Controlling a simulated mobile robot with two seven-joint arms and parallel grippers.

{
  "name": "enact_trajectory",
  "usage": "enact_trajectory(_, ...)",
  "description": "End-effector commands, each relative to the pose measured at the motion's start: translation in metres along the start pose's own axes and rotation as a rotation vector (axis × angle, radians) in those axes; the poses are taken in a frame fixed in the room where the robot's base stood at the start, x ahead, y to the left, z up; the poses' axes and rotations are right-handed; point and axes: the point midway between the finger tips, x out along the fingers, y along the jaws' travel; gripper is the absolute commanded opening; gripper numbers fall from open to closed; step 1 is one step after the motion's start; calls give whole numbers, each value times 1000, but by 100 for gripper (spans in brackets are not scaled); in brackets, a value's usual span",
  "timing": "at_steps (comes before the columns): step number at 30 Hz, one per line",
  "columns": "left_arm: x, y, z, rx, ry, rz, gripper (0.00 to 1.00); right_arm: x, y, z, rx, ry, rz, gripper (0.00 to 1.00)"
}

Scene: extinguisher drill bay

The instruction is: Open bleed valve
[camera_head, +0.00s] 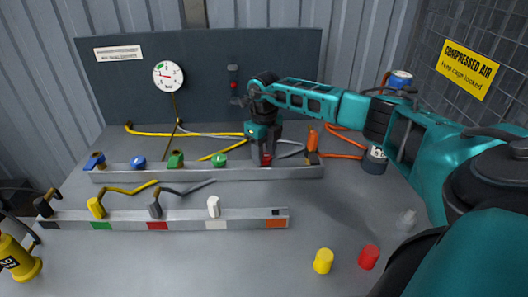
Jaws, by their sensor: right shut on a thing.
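My right gripper (262,158) reaches in from the right and points down at the back rail (230,174). It is shut on a small red valve part (266,159), which is mostly hidden between the fingers. I cannot read any label that names it as the bleed valve. Other valve parts stand along the same rail: a blue lever (95,160), a blue knob (138,162), a green block (176,159) and a green knob (220,160). A round gauge (168,76) hangs on the dark back panel. My left gripper is not in view.
A front rail (185,222) carries black, yellow, grey and white levers. Yellow (323,261) and red (368,257) caps stand at the front right. A yellow cylinder (18,260) is at the lower left. Hoses lie behind the back rail. The front middle is clear.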

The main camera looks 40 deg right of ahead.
Motion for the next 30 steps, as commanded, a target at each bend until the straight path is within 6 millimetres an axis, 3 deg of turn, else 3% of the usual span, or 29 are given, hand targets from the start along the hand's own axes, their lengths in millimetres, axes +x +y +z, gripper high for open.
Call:
enact_trajectory(15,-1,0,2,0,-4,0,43,-1,-1,1,-18,-3,-1,13)
enact_trajectory(16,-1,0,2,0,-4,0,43,-1,-1,1,-18,-3,-1,46)
enact_trajectory(23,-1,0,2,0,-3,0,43,-1,0,0,-16,-2,-1,68)
enact_trajectory(30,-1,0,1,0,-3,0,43,-1,0,0,-16,-1,0,69)
